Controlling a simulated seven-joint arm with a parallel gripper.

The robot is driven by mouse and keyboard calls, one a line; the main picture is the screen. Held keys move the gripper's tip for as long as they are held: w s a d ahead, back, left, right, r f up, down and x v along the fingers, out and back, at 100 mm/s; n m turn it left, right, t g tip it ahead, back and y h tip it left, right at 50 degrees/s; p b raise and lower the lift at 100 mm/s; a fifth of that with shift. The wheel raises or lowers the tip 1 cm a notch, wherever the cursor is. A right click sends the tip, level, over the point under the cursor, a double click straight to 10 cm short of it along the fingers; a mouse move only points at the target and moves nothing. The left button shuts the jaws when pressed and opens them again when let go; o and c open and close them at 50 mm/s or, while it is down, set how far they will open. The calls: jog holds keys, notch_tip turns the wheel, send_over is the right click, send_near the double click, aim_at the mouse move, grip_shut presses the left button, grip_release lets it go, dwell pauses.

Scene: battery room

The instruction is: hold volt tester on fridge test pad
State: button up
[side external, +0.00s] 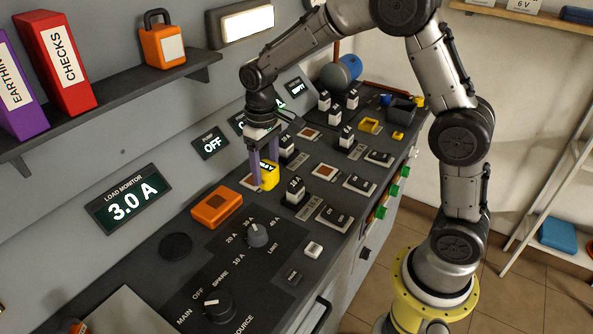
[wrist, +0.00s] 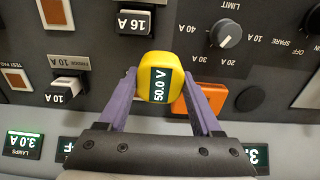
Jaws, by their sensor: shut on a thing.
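My gripper (side external: 263,165) is shut on the yellow volt tester (side external: 269,176), with a purple finger on each side of it. In the wrist view my gripper (wrist: 160,92) holds the tester (wrist: 160,63), whose dark display seems to read 50.0 V. The tester is low over the sloping panel. A white-edged test pad with a brown centre (side external: 250,181) is right beside or partly under it. I cannot tell whether they touch, or whether this is the fridge pad. Other similar pads show in the side view (side external: 325,172) and in the wrist view (wrist: 55,12).
An orange box (side external: 217,207) lies close to the tester on the panel. Black-and-white breakers (side external: 295,191) stand nearby, marked 16 A (wrist: 135,22) and 10 A (wrist: 66,92) in the wrist view. A rotary knob (side external: 257,234) is nearer the camera. A shelf (side external: 110,105) juts out above.

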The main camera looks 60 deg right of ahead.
notch_tip(320, 180, up, 8)
jog(key=shift+w+f, duration=0.1)
jog(key=shift+f, duration=0.1)
jog(key=s+d, duration=0.3)
jog(key=d, duration=0.6)
jog(key=s+d, duration=0.3)
jog(key=d, duration=0.6)
jog(key=shift+f, duration=5.75)
jog(key=shift+s+f, duration=0.1)
jog(key=shift+f, duration=0.55)
jog(key=shift+r, duration=0.15)
notch_tip(320, 180, up, 7)
